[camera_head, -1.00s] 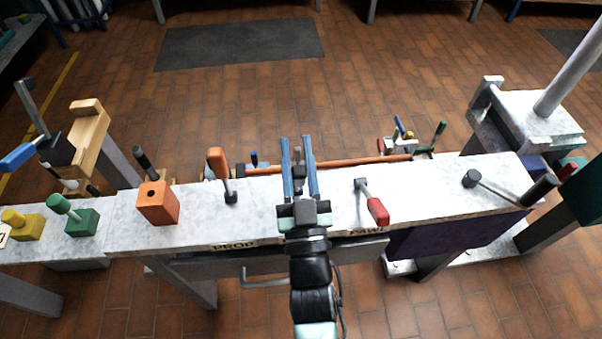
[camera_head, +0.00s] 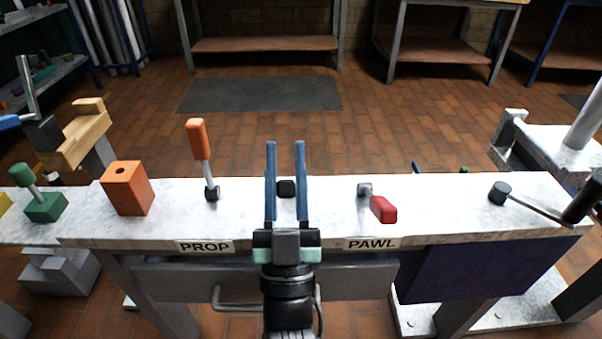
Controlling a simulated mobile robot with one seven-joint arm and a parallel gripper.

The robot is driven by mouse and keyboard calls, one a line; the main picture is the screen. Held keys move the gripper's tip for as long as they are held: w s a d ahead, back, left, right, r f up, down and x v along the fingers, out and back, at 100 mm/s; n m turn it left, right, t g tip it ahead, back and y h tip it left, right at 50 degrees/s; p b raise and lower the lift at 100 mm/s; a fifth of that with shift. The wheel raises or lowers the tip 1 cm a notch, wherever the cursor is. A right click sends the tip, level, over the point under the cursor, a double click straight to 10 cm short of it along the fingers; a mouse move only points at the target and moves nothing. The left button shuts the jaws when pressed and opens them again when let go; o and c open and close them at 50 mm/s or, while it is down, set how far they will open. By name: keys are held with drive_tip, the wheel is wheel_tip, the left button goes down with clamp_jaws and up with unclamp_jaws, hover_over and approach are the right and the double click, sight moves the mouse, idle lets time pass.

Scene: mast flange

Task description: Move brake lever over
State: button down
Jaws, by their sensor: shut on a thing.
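My gripper (camera_head: 285,145) reaches forward over the middle of the pale bench top (camera_head: 440,207), with its two long blue fingers side by side. A small dark block (camera_head: 286,188) sits between the fingers, and they are shut on it; I cannot tell what it belongs to. An orange-handled lever (camera_head: 198,141) stands upright to the left, behind the PROP label. A red-handled lever (camera_head: 383,209) lies low to the right, near the PAWL label. A black-gripped lever (camera_head: 580,202) lies at the far right. No label showing reads brake, so I cannot tell which lever that is.
An orange block (camera_head: 127,189) with a hole and a green block with a knob (camera_head: 43,206) stand at the left. A drawer with a bent handle (camera_head: 225,300) is below the bench front. Bare bench lies between the red and black-gripped levers.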

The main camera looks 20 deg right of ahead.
drive_tip(key=shift+s+b, duration=0.15)
drive_tip(key=shift+b, duration=0.15)
drive_tip(key=c, duration=0.6)
unclamp_jaws()
drive_tip(key=shift+c, duration=0.2)
drive_tip(key=shift+f, duration=0.1)
drive_tip(key=p+v, duration=0.1)
drive_tip(key=v, duration=1.2)
drive_tip(key=shift+c, duration=0.2)
